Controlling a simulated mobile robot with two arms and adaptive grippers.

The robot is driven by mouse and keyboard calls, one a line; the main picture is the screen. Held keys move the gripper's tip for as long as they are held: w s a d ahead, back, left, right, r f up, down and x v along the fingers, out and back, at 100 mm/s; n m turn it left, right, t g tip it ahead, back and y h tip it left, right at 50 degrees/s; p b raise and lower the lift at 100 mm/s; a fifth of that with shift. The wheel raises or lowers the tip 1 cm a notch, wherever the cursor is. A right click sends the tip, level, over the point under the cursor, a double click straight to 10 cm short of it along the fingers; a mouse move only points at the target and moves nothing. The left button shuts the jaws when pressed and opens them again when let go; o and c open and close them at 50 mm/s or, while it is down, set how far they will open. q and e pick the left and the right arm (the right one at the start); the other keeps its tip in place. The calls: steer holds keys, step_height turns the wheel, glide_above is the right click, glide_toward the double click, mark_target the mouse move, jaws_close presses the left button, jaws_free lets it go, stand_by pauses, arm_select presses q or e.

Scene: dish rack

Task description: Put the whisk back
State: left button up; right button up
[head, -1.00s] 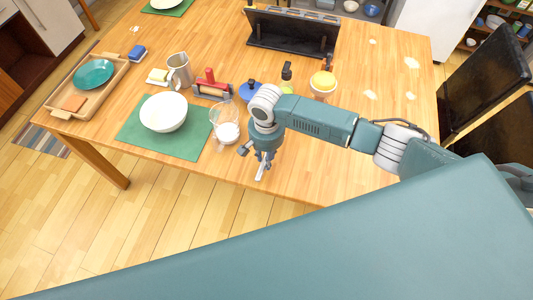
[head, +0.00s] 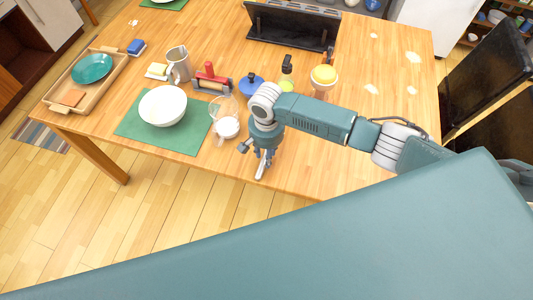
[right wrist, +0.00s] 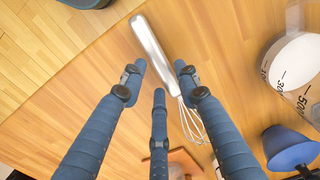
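The whisk has a pale metal handle (right wrist: 150,45) and wire loops (right wrist: 190,122). It lies on the wooden table near the front edge, slanted in the right wrist view. In the head view a bit of the pale handle (head: 261,171) shows under my right gripper (head: 264,158). In the right wrist view my right gripper (right wrist: 158,74) is open, its fingers spread, with the whisk beyond the fingertips and the lower wires partly beside a finger. Whether a finger touches it I cannot tell. My left gripper is not in view.
A clear measuring cup (head: 224,114) stands close left of my right gripper, by a white bowl (head: 163,104) on a green mat (head: 188,141). The table's right front is clear.

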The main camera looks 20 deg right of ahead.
steer(key=o, duration=0.6)
steer(key=shift+c, duration=0.2)
step_height(320, 180, up, 12)
stand_by(0.3)
stand_by(0.8)
